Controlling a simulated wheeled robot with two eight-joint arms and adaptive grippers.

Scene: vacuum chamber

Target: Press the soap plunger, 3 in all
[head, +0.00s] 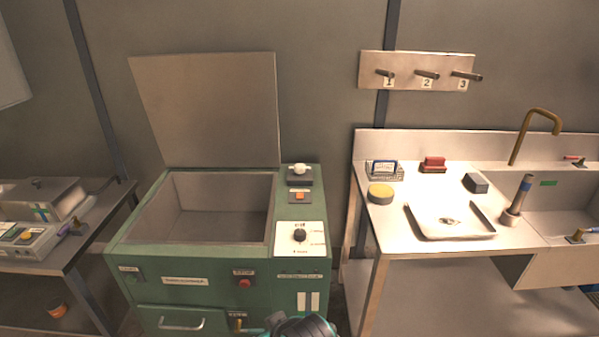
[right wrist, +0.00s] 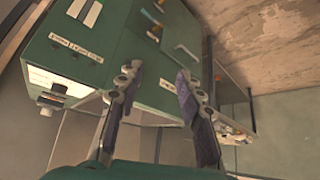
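No part is clearly marked as a soap plunger. A white rounded knob on a dark base (head: 299,172) stands at the back right of the green washer's top and may be it. The green washer (head: 125,250) has its lid (head: 205,110) raised over an empty basin. In the right wrist view, the fingers of my right gripper (right wrist: 157,90) are apart with nothing between them. The green washer (right wrist: 130,50) appears tilted beyond them. A dark, teal-ringed arm part of mine shows at the bottom centre of the head view. My left gripper is not in view.
An orange button (head: 299,196) and a black dial (head: 299,235) sit in front of the white knob. A sink counter (head: 400,230) with a white tray (head: 450,222) stands to the right. A bench with an instrument (head: 28,240) is at left.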

